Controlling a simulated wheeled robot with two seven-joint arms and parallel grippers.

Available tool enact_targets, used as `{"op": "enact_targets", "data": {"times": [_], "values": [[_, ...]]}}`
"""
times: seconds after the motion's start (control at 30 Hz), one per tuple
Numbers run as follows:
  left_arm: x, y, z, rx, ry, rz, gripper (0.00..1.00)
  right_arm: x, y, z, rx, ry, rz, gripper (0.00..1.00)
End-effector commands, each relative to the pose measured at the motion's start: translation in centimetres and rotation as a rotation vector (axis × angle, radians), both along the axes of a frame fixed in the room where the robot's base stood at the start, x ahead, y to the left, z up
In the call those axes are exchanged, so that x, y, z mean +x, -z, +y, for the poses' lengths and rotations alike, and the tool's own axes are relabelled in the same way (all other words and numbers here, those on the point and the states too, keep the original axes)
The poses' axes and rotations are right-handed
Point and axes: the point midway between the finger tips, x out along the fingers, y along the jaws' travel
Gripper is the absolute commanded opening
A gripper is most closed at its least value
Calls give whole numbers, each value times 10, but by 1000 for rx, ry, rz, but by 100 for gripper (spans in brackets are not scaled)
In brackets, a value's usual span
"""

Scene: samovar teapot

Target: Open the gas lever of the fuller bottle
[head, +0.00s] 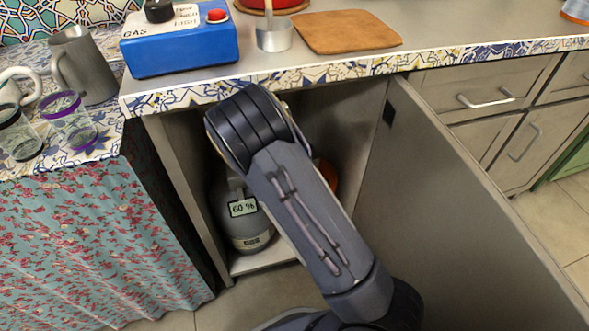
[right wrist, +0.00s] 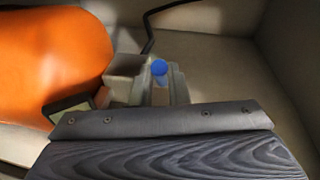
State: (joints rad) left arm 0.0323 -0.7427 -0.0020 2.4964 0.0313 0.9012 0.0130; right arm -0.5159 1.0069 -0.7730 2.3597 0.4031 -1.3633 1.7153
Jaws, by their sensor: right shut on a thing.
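A grey gas bottle (head: 246,222) with a "60 %" tag stands upright inside the open cabinet in the head view. An orange bottle (head: 329,178) shows only as a sliver behind my right arm; it fills the left of the right wrist view (right wrist: 50,58). A small tag (right wrist: 70,110) is beside it, its text unreadable. My right gripper (right wrist: 160,88) is shut on a small blue-tipped lever (right wrist: 159,68) to the right of the orange bottle. In the head view my right arm hides this gripper. My left gripper is not in view.
The cabinet door (head: 440,200) stands open on the right. The countertop edge (head: 260,82) lies above the opening. A blue gas box (head: 180,45), a small pot (head: 273,38) and a wooden board (head: 347,31) are on top. A dark hose (right wrist: 150,35) runs behind the lever.

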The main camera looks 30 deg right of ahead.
Motion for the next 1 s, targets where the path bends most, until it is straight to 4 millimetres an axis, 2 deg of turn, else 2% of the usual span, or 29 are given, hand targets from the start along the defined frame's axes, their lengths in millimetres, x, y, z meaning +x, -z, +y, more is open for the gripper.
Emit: {"op": "enact_targets", "data": {"times": [0.03, 0.2, 0.67, 0.7, 0.83, 1.0], "values": [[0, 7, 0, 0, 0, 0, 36, -1, 3, -2, 3, -8, 0, 0], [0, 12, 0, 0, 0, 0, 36, -1, 1, -2, 0, -45, 1, 0], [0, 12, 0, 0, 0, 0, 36, -1, 0, -2, -3, -59, 2, 0], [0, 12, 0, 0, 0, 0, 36, -1, 0, -2, -3, -59, 2, 17], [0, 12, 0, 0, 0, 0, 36, -1, 0, -1, -4, -59, 2, 34], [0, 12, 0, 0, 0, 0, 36, 0, 0, -1, -3, -60, 1, 36]]}}
